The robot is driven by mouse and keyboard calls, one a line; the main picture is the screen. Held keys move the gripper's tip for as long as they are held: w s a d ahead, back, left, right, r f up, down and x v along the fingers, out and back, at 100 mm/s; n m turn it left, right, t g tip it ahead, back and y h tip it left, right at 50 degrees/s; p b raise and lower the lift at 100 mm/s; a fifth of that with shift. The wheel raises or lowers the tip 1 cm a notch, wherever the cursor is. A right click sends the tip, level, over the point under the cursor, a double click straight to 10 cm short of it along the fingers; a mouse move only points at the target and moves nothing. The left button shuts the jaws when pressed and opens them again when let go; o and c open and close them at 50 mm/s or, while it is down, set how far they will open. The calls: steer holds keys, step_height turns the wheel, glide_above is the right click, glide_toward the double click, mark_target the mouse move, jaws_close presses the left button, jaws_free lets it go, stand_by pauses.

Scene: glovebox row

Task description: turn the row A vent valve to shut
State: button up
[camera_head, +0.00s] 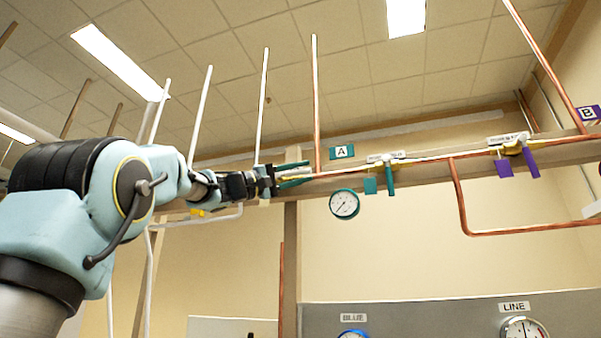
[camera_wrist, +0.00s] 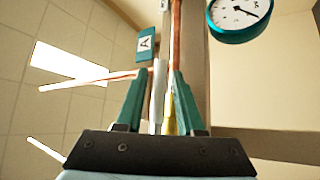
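My gripper (camera_head: 308,172) reaches in from the left at pipe height, left of the teal-handled valve. In the wrist view its two teal fingers (camera_wrist: 158,82) stand apart. A white pipe, a copper pipe and a yellow piece show between or behind them; I cannot tell whether they touch. The teal "A" sign (camera_head: 342,152) is above the pipe, and also shows in the wrist view (camera_wrist: 146,44). The valve's teal handle (camera_head: 390,179) hangs down, across the pipe, beside a teal tag (camera_head: 370,186). The white label (camera_head: 386,157) above it is too small to read.
A teal-rimmed gauge (camera_head: 344,204) hangs below the pipe, between my gripper and the teal handle. A purple-handled valve (camera_head: 530,163) and purple "B" sign (camera_head: 588,114) are further right. Vertical copper (camera_head: 315,105) and white pipes (camera_head: 262,105) rise near my gripper. A grey panel (camera_head: 430,318) stands below.

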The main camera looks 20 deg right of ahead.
jaws_close()
stand_by(1.1)
